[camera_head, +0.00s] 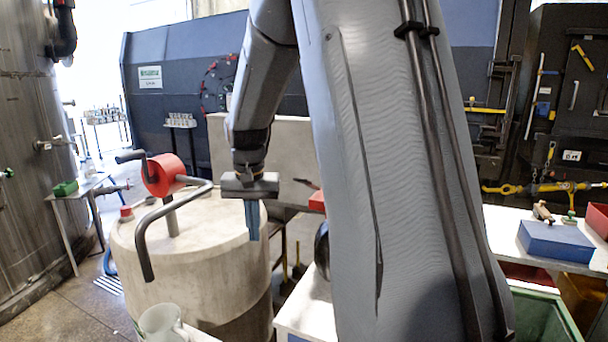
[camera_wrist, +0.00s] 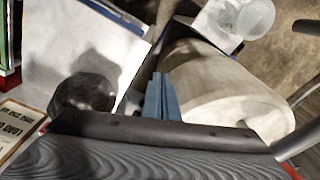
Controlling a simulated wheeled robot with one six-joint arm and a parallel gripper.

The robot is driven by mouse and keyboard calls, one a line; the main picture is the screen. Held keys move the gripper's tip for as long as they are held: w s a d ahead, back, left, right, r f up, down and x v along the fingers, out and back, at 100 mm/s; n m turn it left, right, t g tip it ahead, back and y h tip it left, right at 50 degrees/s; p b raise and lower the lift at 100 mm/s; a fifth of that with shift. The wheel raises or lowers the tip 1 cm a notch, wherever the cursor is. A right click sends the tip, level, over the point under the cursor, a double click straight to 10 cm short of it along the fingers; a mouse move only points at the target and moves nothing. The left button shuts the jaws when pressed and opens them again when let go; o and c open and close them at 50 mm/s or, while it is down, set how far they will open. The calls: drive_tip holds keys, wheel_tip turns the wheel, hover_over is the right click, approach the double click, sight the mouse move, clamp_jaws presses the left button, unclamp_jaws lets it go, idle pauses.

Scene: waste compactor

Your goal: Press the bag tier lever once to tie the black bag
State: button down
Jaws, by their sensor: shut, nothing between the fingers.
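My gripper (camera_head: 252,232) has slim blue fingers, pressed together and empty, pointing down in the head view. It appears over or just beside the right edge of a pale round drum (camera_head: 205,265). On the drum stands a red cylinder (camera_head: 163,174) with a bent dark grey bar (camera_head: 143,240); I cannot tell whether this is the bag tier lever. In the wrist view the shut fingers (camera_wrist: 160,85) lie between the drum (camera_wrist: 215,85) and a dark rounded bundle (camera_wrist: 85,93) on a white surface, possibly the black bag. In the head view my arm hides much of that area.
A pale cup (camera_head: 160,322) stands at the front left, and a cup shows in the wrist view (camera_wrist: 255,18). A blue box (camera_head: 555,240) sits on the white table at right. A large metal tank (camera_head: 25,150) stands at left. A green bin (camera_head: 540,315) is at lower right.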

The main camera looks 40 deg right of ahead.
drive_tip(key=w+d+r+m+p, duration=0.1)
drive_tip(key=w+d+r+m, duration=0.1)
drive_tip(key=d+r, duration=0.3)
drive_tip(key=w+d+r+m+p, duration=0.1)
drive_tip(key=w+d+r+m, duration=0.2)
drive_tip(key=d+r, duration=0.3)
drive_tip(key=w+d+r+m+p, duration=0.2)
drive_tip(key=d+r, duration=0.3)
drive_tip(key=d, duration=0.3)
drive_tip(key=shift+w+r+m+g+h, duration=0.3)
drive_tip(key=shift+w+m+g, duration=0.15)
drive_tip(key=shift+m, duration=0.45)
drive_tip(key=shift+f, duration=0.1)
drive_tip(key=shift+f, duration=0.1)
drive_tip(key=f+b, duration=0.3)
drive_tip(key=f, duration=0.1)
drive_tip(key=f+b, duration=0.2)
drive_tip(key=shift+w+d+f+b, duration=0.1)
drive_tip(key=shift+d+f+b, duration=0.2)
drive_tip(key=shift+d+f, duration=0.1)
drive_tip(key=shift+f, duration=0.1)
